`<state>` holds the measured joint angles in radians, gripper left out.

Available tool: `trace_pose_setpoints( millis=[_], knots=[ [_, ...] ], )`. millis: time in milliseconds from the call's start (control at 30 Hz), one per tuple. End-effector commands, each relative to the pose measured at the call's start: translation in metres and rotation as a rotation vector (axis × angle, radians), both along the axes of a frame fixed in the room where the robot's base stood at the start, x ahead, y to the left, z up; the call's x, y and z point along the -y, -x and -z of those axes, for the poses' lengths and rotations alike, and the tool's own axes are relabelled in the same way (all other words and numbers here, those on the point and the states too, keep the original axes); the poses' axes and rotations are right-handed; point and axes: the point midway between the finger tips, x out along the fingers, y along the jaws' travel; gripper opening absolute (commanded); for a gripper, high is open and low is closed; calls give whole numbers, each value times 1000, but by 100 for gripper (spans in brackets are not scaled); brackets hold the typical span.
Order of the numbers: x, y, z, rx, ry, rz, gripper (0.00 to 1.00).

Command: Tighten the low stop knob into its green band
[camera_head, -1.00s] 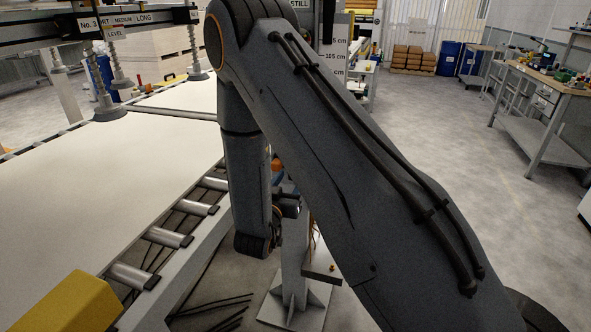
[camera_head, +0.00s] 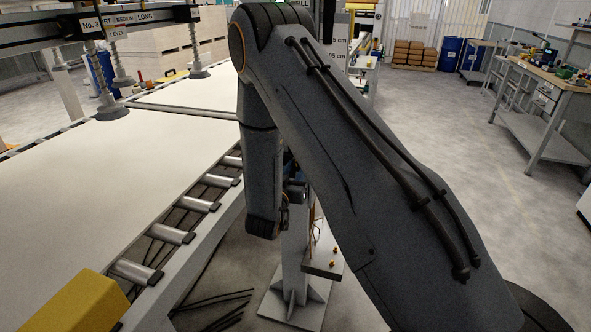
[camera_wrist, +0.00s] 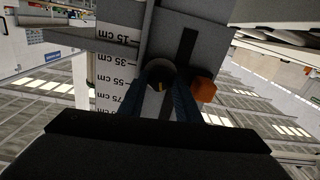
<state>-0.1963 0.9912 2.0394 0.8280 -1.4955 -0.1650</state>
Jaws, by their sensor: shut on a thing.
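In the wrist view, the two dark blue fingers of my gripper (camera_wrist: 160,92) are closed around a round dark knob (camera_wrist: 160,72). A short yellow mark shows on the knob's face. The knob sits on a grey post (camera_wrist: 165,35), beside a white scale (camera_wrist: 112,75) with centimetre marks that appears upside down. I cannot see a green band, and the fingers cover the knob's sides. In the head view, my arm hides the knob and most of the gripper.
An orange block (camera_wrist: 203,89) sits just right of the knob in the wrist view. In the head view, a roller conveyor (camera_head: 185,220) with a large pale panel (camera_head: 90,200) lies left of the post's base (camera_head: 293,305). Open floor (camera_head: 460,150) lies right.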

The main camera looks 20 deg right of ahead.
Motion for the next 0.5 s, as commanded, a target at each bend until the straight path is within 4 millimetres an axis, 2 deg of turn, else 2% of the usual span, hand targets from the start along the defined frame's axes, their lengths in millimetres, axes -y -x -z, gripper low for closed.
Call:
trace_pose_setpoints(
  millis=[267, 500],
  knots=[
    [0, 0, 0, 32, -42, -1, 8],
    [0, 0, 1, 118, -160, -1, 8]
  ],
)
